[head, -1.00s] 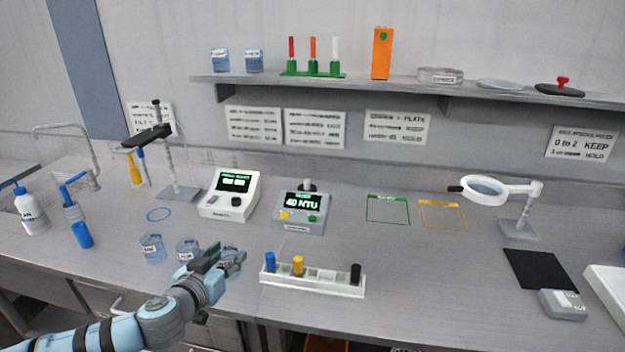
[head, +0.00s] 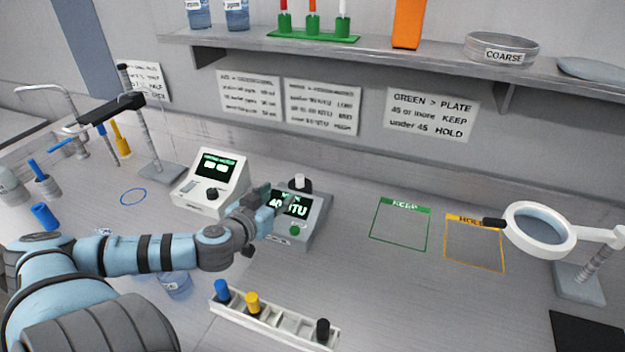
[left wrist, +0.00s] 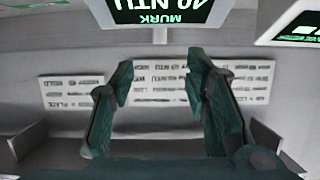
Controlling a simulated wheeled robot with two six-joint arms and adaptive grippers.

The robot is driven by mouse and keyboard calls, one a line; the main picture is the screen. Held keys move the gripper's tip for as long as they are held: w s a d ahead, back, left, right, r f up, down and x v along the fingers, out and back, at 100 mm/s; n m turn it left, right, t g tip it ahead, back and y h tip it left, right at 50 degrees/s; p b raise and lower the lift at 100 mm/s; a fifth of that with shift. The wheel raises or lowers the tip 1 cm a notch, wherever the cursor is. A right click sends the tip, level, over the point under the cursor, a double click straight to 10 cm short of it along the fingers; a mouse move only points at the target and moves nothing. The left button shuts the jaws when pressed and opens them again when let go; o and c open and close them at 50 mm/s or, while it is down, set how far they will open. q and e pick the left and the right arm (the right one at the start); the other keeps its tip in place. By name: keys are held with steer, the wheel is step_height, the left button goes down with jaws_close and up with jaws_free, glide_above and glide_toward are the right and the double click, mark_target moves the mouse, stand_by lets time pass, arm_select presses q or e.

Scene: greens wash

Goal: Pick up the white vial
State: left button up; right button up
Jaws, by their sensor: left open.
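A white-capped vial (head: 300,181) stands upright in a dark well on top of the grey turbidity meter (head: 313,222); only its top shows. The meter's screen reads 40 NTU and is partly covered by my left gripper. My left gripper (head: 272,208) is open and empty, in front of the meter and lower left of the vial. In the left wrist view its two green fingers (left wrist: 162,85) are spread apart, with the meter's screen (left wrist: 165,10) upside down at the top. The vial is not visible there. My right gripper is out of view.
A white vial rack (head: 272,322) with blue, yellow and black caps is at the front. A white instrument (head: 210,185) stands left of the meter. Green (head: 400,225) and orange (head: 474,243) outlined zones and a magnifier (head: 540,230) are to the right. A shelf (head: 440,72) hangs above.

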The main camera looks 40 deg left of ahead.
arm_select(q)
steer(key=b, duration=0.5)
glide_toward(298, 178)
steer(key=shift+w+a+f, duration=0.4)
steer(key=shift+w+f, duration=0.2)
steer(key=shift+f, duration=0.15)
steer(key=x, duration=0.5)
steer(key=r+x, duration=0.1)
steer(key=x, duration=0.2)
steer(key=shift+w+d, duration=0.1)
steer(key=shift+w, duration=0.15)
jaws_close()
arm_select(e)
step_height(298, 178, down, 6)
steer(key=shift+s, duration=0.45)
